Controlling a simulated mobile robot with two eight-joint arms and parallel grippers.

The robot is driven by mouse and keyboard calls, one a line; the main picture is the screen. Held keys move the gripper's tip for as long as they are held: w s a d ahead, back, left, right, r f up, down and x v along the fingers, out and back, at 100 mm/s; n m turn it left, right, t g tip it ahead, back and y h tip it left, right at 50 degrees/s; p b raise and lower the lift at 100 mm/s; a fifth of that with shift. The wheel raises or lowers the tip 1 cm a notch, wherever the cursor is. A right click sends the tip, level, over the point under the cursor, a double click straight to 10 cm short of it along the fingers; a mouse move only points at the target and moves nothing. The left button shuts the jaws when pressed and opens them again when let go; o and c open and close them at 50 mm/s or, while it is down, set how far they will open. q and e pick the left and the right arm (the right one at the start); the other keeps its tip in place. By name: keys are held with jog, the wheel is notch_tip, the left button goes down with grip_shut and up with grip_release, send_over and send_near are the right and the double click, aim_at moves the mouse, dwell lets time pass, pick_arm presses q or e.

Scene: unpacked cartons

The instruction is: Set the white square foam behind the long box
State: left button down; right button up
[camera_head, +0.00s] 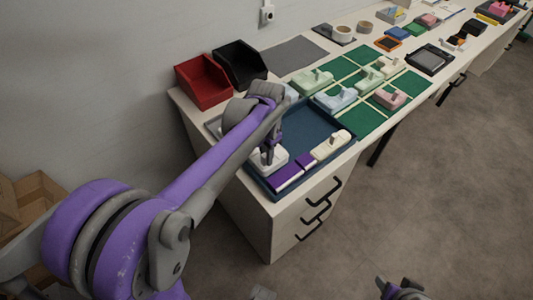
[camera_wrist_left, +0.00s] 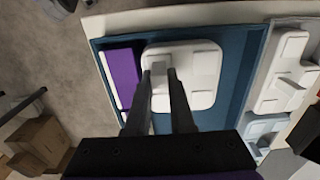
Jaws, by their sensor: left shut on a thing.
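The white square foam (camera_head: 278,158) is at the near left end of the blue tray, partly hidden by my left gripper (camera_head: 268,155). In the left wrist view the foam (camera_wrist_left: 200,75) is a rounded square with raised blocks, and my left gripper (camera_wrist_left: 159,76) is shut on one block. I cannot tell if the foam rests on the tray floor. The long box (camera_head: 287,178), purple and white, lies along the tray's front edge. It shows just left of the foam in the left wrist view (camera_wrist_left: 124,72). My right gripper (camera_head: 402,290) is partly cut off at the bottom.
The blue tray (camera_head: 315,118) has bare floor behind the foam. A cream foam piece (camera_head: 332,145) lies at its front right. Green mats (camera_head: 340,70) with pastel foam pieces lie beyond. Red (camera_head: 203,82) and black (camera_head: 240,64) bins stand at the wall.

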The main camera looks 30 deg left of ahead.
pick_arm(q)
jog(key=shift+f+b, duration=0.85)
jog(key=shift+f, duration=0.55)
jog(key=c, duration=0.7)
grip_release()
notch_tip(320, 180, up, 11)
jog(key=shift+f+p, duration=0.1)
jog(key=shift+p, duration=0.6)
jog(key=s+d+f+n+t+p, duration=0.2)
jog(key=s+d+p, duration=0.1)
jog(key=s, duration=0.4)
jog(key=s+d+f+n+t+p, duration=0.1)
jog(key=s+d+n+t+p, duration=0.1)
jog(key=s, duration=0.6)
jog(key=shift+s+d+f+t+p, duration=0.2)
jog(key=shift+d+f+t+p, duration=0.3)
jog(key=shift+d+t, duration=0.3)
